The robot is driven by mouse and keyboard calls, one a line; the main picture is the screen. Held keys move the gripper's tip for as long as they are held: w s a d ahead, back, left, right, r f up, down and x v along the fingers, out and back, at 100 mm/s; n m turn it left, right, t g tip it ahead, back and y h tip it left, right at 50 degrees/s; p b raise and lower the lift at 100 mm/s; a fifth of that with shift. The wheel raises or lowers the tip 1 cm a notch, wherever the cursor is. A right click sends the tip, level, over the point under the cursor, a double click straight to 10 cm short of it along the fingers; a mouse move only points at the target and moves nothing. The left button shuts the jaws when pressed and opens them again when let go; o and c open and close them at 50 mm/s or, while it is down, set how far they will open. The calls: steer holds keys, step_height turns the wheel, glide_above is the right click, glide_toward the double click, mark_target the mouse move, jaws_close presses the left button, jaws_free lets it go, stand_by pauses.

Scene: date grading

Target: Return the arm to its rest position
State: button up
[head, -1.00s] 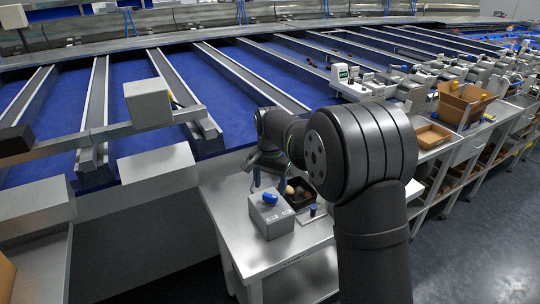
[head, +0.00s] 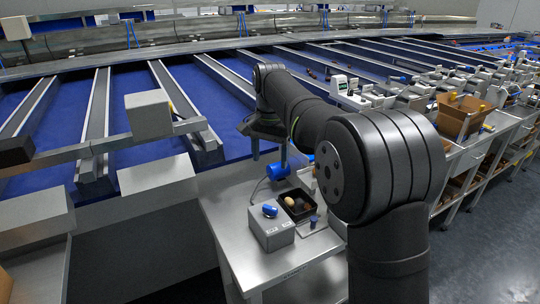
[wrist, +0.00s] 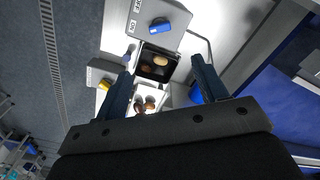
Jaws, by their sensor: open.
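My gripper (head: 270,158) hangs above the back of the steel bench in the head view, clear of the items on it. In the wrist view its two blue fingers are spread wide with nothing between them (wrist: 162,60). Below stands a black tray (wrist: 143,71) holding brown and tan date-like items; the tray also shows in the head view (head: 302,219). A grey box (head: 272,234) with a blue knob-like piece (head: 270,211) on top stands at the front left of the tray.
A small blue-topped piece (head: 314,221) stands right of the grey box. Blue conveyor lanes with metal rails (head: 95,120) run behind. A cardboard box (head: 457,118) stands at the right.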

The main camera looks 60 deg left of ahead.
mark_target(270, 207)
stand_by(0.4)
step_height(270, 207, down, 18)
steer(key=shift+r, duration=0.2)
stand_by(0.4)
steer(key=shift+r, duration=0.15)
